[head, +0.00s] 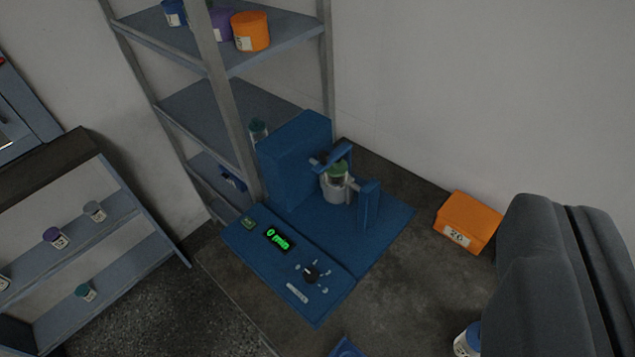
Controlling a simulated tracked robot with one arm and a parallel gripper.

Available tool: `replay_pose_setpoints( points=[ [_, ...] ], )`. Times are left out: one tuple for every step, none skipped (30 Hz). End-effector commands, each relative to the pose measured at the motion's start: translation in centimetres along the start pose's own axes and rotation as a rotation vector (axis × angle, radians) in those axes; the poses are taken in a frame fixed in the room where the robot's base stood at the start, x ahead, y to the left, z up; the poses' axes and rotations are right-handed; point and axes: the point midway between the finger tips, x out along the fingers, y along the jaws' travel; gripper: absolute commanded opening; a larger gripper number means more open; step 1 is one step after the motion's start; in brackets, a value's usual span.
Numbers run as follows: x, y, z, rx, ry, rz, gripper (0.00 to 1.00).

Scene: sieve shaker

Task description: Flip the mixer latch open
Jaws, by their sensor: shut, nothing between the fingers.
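The blue mixer (293,168) stands on the dark counter in the middle, with a panel whose green display (277,240) reads "0 min". A grey cup holder (335,190) on it holds a jar with a green lid (338,168). A short blue bar (333,157), which looks like the latch, lies across the top of the lid. A blue upright post (368,205) stands right of the cup. My gripper (572,212) shows as dark grey fingers at the right edge, shut and empty, well apart from the mixer in the picture.
An orange box (467,221) marked "20" sits on the counter between mixer and gripper. A blue-lidded jar (468,340) is partly hidden by my gripper. A grey shelf rack (215,75) stands close behind the mixer. A lower shelf (120,270) with small jars is left.

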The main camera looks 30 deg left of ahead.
Motion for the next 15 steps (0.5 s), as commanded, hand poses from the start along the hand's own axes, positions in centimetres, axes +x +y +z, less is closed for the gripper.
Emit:
replay_pose_setpoints(
  points=[
    [0.7,-0.1,0.2,-0.031,-0.012,0.01,0.0],
    [1.3,-0.2,0.4,-0.061,-0.021,0.019,0.0],
    [2.3,-0.5,0.7,-0.114,-0.038,0.033,0.0],
    [3.2,-0.7,1.1,-0.162,-0.054,0.045,0.0],
    [4.2,-0.9,1.4,-0.215,-0.07,0.057,0.0],
    [5.5,-1.1,1.9,-0.299,-0.095,0.077,0.0],
    [6.7,-1.4,2.4,-0.365,-0.117,0.089,0.0],
    [8.0,-1.6,3.0,-0.438,-0.141,0.102,0.0],
    [9.5,-2.0,3.6,-0.537,-0.171,0.118,0.0],
    [10.7,-2.4,4.2,-0.612,-0.193,0.127,0.0],
    [11.8,-2.8,4.7,-0.688,-0.217,0.136,0.0],
    [13.3,-3.3,5.4,-0.788,-0.246,0.145,0.0],
    [14.4,-3.7,6.0,-0.864,-0.269,0.15,0.0],
    [15.5,-4.2,6.8,-0.94,-0.293,0.152,0.0],
    [16.9,-4.8,7.7,-1.041,-0.323,0.155,0.0]
  ],
)
